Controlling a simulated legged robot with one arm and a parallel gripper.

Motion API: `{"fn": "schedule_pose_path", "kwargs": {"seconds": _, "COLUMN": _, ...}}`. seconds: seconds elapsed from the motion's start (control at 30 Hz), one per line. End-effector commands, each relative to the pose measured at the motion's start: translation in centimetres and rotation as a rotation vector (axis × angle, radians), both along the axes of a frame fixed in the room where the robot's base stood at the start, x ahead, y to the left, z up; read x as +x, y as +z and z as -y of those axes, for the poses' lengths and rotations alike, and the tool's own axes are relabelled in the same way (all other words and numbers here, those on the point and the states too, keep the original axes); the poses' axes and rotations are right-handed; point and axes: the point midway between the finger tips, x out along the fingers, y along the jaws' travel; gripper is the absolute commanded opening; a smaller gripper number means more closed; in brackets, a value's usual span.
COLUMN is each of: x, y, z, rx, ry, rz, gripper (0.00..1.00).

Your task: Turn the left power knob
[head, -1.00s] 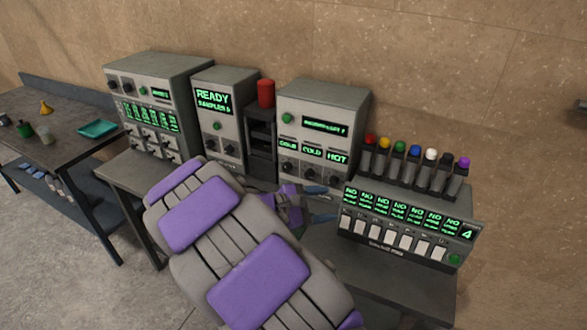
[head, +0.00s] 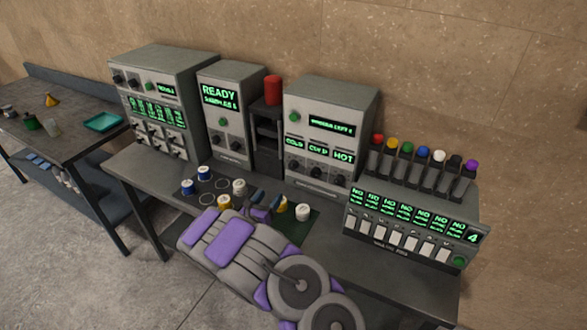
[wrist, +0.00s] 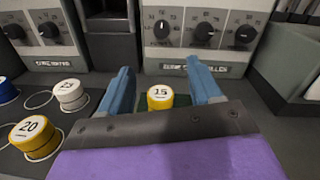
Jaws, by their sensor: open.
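In the head view my gripper (head: 267,203) is partly hidden by my arm. A yellow weight marked 15 (wrist: 160,97) shows between the fingers in the picture.
A yellow 20 weight (wrist: 35,137) and a white weight (wrist: 70,94) stand left of my gripper. The READY unit (head: 222,110) has two knobs. A dark rack with a red cylinder (head: 273,90) separates the units. A low dispenser panel (head: 415,226) stands right.

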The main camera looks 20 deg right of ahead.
Motion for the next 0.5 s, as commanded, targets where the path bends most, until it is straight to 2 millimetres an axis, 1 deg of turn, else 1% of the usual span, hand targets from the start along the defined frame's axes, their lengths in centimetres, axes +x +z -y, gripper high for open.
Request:
{"fn": "schedule_pose_path", "kwargs": {"seconds": 0.17, "x": 1.2, "y": -0.2, "z": 1.7, "rx": 0.003, "ry": -0.005, "rz": 0.0, "gripper": 0.64}}
{"fn": "schedule_pose_path", "kwargs": {"seconds": 0.5, "x": 5.5, "y": -0.2, "z": 6.8, "rx": 0.003, "ry": -0.006, "rz": 0.001, "gripper": 0.64}}
